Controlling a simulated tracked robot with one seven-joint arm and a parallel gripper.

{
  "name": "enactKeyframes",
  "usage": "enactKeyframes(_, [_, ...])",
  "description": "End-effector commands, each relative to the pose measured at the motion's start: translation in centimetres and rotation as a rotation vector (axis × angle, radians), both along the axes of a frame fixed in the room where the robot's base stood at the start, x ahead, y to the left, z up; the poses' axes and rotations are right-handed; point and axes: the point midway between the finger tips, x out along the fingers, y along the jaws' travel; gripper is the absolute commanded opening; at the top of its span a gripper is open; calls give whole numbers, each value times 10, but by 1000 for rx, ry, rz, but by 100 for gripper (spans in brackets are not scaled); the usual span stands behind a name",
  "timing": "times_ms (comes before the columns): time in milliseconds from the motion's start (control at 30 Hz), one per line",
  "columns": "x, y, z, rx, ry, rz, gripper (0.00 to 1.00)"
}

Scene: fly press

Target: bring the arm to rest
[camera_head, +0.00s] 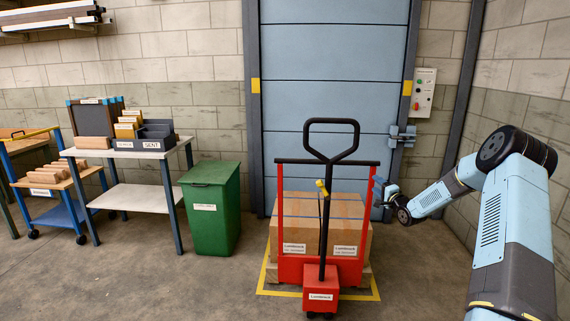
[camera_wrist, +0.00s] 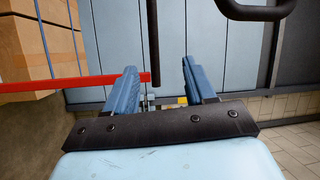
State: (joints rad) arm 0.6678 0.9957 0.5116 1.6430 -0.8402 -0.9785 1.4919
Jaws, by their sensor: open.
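My arm reaches in from the right of the head view, light blue and dark grey. My gripper (camera_head: 383,190) is at its far end, just right of the red pallet truck's frame. In the wrist view my gripper (camera_wrist: 162,88) shows two blue fingers standing apart with nothing between them. The red pallet truck (camera_head: 281,210) has a black loop handle (camera_head: 331,123) and stands in front of the blue door. In the wrist view a red bar (camera_wrist: 50,84) runs behind the left finger, and a dark upright bar is behind the gap. I cannot tell whether the fingers touch the truck.
Cardboard boxes (camera_head: 346,215) sit on the truck inside a yellow floor outline (camera_head: 375,290). A green bin (camera_head: 210,207), a white-topped bench (camera_head: 130,153) and a blue trolley (camera_head: 62,208) stand to the left. A control box (camera_head: 423,92) hangs on the wall. The front left floor is clear.

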Motion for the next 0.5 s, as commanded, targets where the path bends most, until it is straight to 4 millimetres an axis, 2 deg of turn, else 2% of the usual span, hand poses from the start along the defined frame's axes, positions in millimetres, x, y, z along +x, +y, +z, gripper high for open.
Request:
enactKeyframes(267, [-5,21,30,-151,57,-10,55])
enactKeyframes(500, [-23,48,73,-381,142,-28,55])
